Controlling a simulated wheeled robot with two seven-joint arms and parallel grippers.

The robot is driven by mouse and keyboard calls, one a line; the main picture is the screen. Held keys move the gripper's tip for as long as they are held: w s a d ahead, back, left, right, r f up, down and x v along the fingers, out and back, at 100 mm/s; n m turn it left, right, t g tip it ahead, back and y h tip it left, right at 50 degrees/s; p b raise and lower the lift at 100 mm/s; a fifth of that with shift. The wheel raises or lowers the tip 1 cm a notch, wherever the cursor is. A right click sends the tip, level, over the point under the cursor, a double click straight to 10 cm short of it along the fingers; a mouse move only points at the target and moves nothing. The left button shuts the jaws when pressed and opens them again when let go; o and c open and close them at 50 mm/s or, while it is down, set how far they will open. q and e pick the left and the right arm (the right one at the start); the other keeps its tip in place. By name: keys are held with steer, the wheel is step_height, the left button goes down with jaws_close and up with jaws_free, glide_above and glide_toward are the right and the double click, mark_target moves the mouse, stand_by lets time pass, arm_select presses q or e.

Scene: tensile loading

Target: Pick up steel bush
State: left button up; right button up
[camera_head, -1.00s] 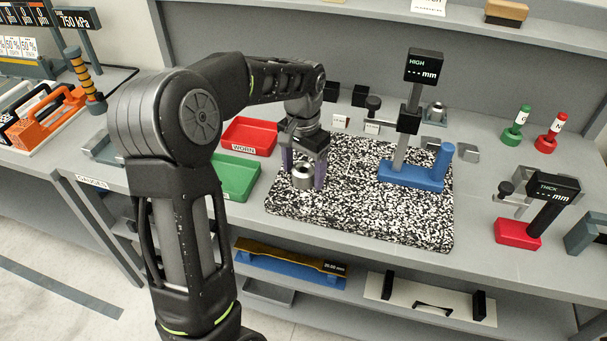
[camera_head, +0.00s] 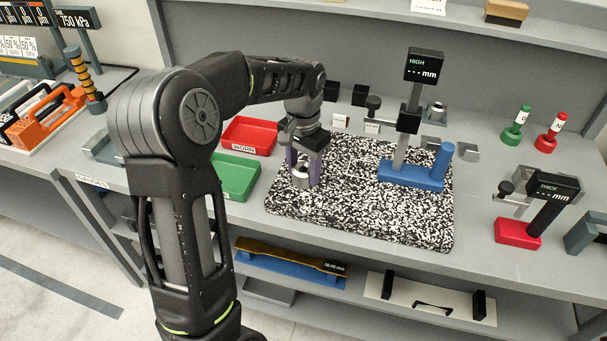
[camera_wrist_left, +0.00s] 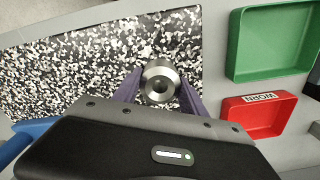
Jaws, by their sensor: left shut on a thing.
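The steel bush (camera_head: 302,181) is a short shiny metal ring on the speckled black-and-white mat (camera_head: 370,215), near the mat's left end. My left gripper (camera_head: 305,172) points down with its purple fingers shut on the bush, one on each side. In the left wrist view the bush (camera_wrist_left: 160,80) sits between the two purple fingers, its round hole facing the camera. I cannot tell whether the bush still touches the mat. My right gripper is not in view.
A red tray (camera_head: 249,136) marked WORN and a green tray (camera_head: 236,177) stand left of the mat. A blue-based height gauge (camera_head: 412,175) stands on the mat's right. A red-based thickness gauge (camera_head: 517,233) is further right. The mat's front right is clear.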

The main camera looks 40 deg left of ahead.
arm_select(q)
jaws_close()
steer(key=shift+r, duration=0.15)
step_height(320, 180, up, 10)
steer(key=shift+b, duration=0.35)
stand_by(0.3)
stand_by(0.4)
